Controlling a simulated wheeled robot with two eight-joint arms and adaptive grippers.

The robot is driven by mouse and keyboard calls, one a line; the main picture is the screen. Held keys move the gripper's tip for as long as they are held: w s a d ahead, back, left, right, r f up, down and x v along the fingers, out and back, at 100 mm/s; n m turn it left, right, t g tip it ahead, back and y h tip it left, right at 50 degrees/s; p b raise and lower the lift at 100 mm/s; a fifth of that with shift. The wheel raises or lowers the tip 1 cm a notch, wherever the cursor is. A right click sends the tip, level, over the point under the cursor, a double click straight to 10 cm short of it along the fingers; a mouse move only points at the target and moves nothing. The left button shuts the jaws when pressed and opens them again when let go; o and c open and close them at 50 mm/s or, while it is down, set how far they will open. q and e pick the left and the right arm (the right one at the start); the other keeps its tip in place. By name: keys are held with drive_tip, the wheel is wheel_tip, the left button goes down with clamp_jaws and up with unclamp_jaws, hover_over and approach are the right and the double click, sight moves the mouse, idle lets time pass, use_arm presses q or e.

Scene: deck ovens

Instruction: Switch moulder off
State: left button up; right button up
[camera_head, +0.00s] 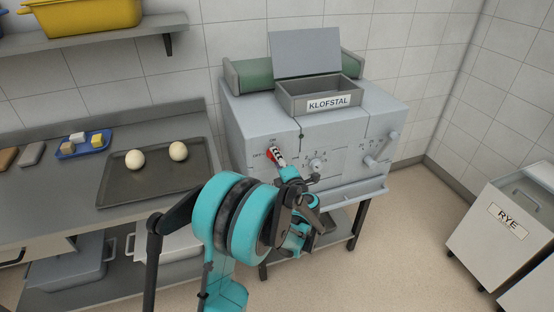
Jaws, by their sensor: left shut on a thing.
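The moulder (245,122) is a pale grey machine on a dark stand, right of the bench in the head view. Its front carries a small rotary switch with a red and light handle (275,153), with lettering beside it too small to read surely. My left gripper (284,167) reaches up to the front from below and is shut on the switch handle. The arm and gripper hide the lower part of the handle and some of the panel below. My right gripper is out of view.
A numbered dial (316,165) and a lever (380,150) sit right of the switch. A tray (115,187) with two dough balls lies on the bench. A grey bin labelled RYE (474,235) stands at right. The floor between is clear.

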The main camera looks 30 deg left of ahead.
use_arm(q)
drive_tip(key=o, duration=1.2)
drive_tip(key=shift+c, duration=0.2)
drive_tip(key=f+v, duration=0.1)
drive_tip(key=v, duration=1.1)
drive_tip(key=shift+r, duration=0.5)
